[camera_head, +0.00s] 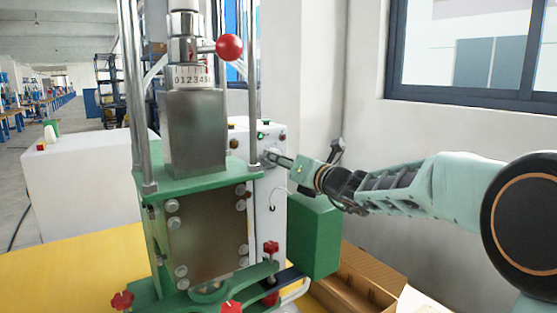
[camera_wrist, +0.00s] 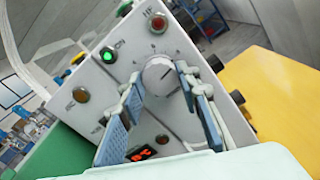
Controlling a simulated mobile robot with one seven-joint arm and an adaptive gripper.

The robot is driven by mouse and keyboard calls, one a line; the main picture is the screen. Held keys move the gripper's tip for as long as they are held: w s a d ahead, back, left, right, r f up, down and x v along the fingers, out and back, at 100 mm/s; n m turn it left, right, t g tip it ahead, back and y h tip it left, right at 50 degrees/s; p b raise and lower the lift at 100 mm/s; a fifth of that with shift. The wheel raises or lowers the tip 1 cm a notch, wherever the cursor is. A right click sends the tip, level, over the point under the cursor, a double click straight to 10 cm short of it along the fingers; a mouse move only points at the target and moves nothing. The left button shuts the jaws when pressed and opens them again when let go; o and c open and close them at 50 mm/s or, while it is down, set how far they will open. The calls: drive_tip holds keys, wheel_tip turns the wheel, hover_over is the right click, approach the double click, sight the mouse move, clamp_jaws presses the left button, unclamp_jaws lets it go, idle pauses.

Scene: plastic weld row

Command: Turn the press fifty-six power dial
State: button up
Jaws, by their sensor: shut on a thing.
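The power dial (camera_wrist: 160,76) is a round grey knob with a pale pointer line, on the sloping white panel (camera_wrist: 210,70) of the control box in the wrist view. Tick marks ring it. My gripper (camera_wrist: 157,82) has one blue-padded finger on each side of the dial and is shut on it. In the head view my gripper (camera_head: 279,160) reaches from the right to the front of the white control box (camera_head: 270,195), behind the press (camera_head: 195,130). The dial is too small and covered there to make out clearly.
On the panel are a lit green lamp (camera_wrist: 107,56), a red button (camera_wrist: 158,22), an amber button (camera_wrist: 81,95) and a red digital display (camera_wrist: 142,153). A green box (camera_head: 314,235) stands below my arm. An open cardboard box (camera_head: 365,275) lies at the lower right.

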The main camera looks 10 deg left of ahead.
drive_tip(key=o, duration=1.1)
drive_tip(key=v, duration=1.2)
drive_tip(key=shift+d, duration=0.1)
